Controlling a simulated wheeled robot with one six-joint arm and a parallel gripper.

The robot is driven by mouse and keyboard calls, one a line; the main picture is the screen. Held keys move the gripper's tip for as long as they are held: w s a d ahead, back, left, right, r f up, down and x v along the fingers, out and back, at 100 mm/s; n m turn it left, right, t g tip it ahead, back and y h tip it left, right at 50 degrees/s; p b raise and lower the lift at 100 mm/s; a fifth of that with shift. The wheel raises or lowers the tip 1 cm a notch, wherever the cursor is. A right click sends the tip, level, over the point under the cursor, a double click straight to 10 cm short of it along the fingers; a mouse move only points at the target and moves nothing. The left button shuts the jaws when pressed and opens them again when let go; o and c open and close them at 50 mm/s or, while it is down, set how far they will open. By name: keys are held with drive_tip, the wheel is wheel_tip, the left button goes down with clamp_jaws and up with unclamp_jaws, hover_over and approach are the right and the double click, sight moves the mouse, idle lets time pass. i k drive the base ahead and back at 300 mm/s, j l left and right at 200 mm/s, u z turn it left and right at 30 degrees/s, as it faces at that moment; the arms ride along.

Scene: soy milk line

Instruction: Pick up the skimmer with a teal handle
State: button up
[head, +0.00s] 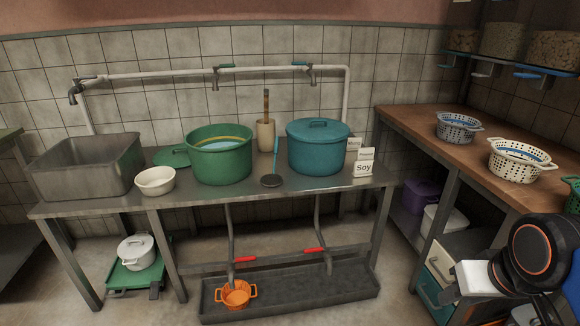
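The skimmer with a teal handle (276,151) lies between the green pot and the teal pot on the metal table (200,203). Its dark round head (271,181) is near the table's front edge, and the handle slants up and back beside the teal pot. Nothing holds it. Part of my arm shows at the lower right, well to the right of the skimmer and in front of the wooden counter. My gripper's fingers cannot be seen.
A green pot (219,165) stands left of the skimmer and a lidded teal pot (318,152) right of it. A wooden-handled tool stands in a beige container (265,136) behind. A Soy sign (363,169) is at the right. Open floor lies between table and wooden counter (418,118).

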sight(273, 179)
drive_tip(key=i+j+u, duration=0.1)
drive_tip(key=i+j, duration=0.15)
drive_tip(key=j, duration=0.25)
drive_tip(key=i+j+u, duration=0.1)
drive_tip(key=i+j, duration=0.2)
drive_tip(key=j, duration=0.25)
drive_tip(key=i+j+u, duration=0.15)
drive_tip(key=i+j, duration=0.15)
drive_tip(key=j, duration=0.15)
drive_tip(key=i+j+u, duration=0.1)
drive_tip(key=i+j, duration=0.25)
drive_tip(key=j, duration=0.1)
